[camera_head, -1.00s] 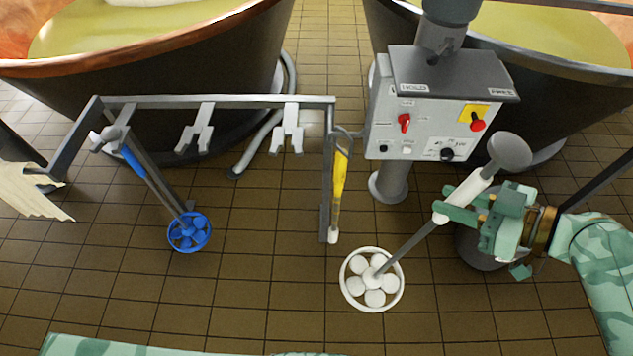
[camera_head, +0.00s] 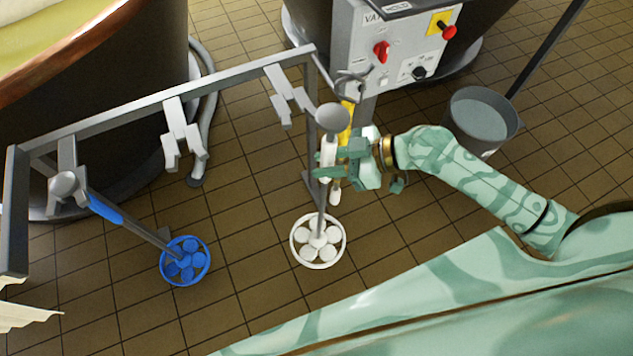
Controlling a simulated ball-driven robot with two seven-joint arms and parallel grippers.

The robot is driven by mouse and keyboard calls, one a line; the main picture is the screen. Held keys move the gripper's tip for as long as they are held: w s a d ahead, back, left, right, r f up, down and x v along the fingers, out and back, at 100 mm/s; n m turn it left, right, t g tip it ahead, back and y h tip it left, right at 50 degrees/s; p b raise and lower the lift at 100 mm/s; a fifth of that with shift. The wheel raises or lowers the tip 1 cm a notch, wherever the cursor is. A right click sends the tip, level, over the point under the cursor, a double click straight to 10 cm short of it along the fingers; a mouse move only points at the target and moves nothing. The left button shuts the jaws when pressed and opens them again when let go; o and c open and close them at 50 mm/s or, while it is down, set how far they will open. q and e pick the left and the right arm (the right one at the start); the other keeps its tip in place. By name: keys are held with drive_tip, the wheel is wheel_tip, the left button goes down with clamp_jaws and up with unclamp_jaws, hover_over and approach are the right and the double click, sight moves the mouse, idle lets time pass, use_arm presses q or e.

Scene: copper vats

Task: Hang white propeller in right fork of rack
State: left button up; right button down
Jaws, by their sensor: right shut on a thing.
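The white propeller (camera_head: 318,241) is a white ringed wheel on a grey shaft with a white sleeve and a round grey knob (camera_head: 332,117) on top. My right gripper (camera_head: 328,165) is shut on its sleeve and holds it nearly upright, with the wheel low. The grey rack (camera_head: 190,92) has a top bar with several forks. The right fork (camera_head: 289,97) is empty and lies just left of the knob in the picture; the two look apart. The middle fork (camera_head: 184,137) is empty. My left gripper is not in view.
A blue propeller (camera_head: 185,261) hangs in the rack's left fork (camera_head: 67,170). A control box (camera_head: 395,45) stands behind, and a grey bucket (camera_head: 482,118) at right. Tiled floor is clear below.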

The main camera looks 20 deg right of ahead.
wheel_tip(320, 180, down, 9)
drive_tip(key=w+b, duration=0.1)
drive_tip(key=b, duration=0.1)
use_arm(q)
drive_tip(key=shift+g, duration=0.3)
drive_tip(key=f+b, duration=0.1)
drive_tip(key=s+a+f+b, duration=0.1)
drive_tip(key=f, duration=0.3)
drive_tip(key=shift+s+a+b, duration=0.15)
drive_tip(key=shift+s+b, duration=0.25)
use_arm(e)
drive_tip(key=w+f, duration=0.1)
drive_tip(key=w, duration=0.7)
drive_tip(key=shift+w+a+n+g, duration=0.3)
drive_tip(key=shift+w+a, duration=0.05)
drive_tip(key=shift+a, duration=0.05)
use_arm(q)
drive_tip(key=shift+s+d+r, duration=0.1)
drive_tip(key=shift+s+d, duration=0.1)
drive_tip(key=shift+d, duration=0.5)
use_arm(e)
drive_tip(key=shift+s, duration=0.5)
drive_tip(key=shift+r, duration=0.1)
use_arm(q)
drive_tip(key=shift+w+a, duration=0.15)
